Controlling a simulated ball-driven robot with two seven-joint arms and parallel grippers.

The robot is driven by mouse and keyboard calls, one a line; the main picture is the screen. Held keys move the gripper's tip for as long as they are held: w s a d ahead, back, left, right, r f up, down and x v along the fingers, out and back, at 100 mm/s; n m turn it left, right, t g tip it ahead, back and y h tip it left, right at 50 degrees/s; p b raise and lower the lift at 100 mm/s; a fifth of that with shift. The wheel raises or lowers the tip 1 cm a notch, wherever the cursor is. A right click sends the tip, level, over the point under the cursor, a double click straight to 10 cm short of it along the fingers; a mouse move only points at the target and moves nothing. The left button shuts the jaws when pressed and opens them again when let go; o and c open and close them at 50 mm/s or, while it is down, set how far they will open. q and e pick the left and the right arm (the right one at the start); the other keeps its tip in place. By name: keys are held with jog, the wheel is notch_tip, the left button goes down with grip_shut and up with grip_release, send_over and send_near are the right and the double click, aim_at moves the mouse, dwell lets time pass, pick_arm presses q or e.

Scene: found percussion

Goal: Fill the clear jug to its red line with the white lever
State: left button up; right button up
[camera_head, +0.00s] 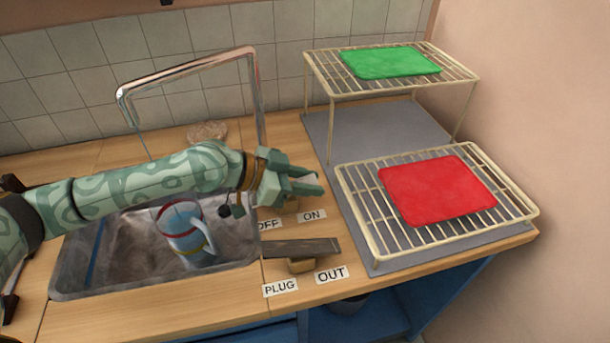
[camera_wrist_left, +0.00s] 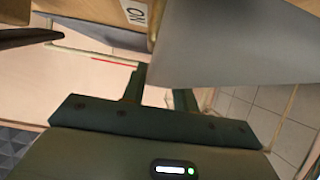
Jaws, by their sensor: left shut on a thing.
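The clear jug (camera_head: 181,234) stands in the sink under the tap (camera_head: 190,72), bluish inside, with red marking showing on it. I cannot tell its water level against the line. A thin bluish streak like water runs down from the spout and passes behind my left arm. My left gripper (camera_head: 309,184) is at the OFF and ON labels, shut on the white lever, mostly hidden by the fingers. In the left wrist view the lever (camera_wrist_left: 235,45) is a broad pale shape at the fingers (camera_wrist_left: 160,88). My right gripper is not in view.
A dark lever (camera_head: 300,247) sits by the PLUG and OUT labels in front. The sink (camera_head: 75,275) has a metal rim. On the right, wire racks hold a red cloth (camera_head: 437,189) and a green cloth (camera_head: 390,62) over a grey mat (camera_head: 385,125).

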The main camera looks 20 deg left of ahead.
pick_arm(q)
jog(key=o, duration=1)
jog(key=p+v, duration=0.1)
jog(key=v, duration=0.6)
jog(key=shift+a+r, duration=0.15)
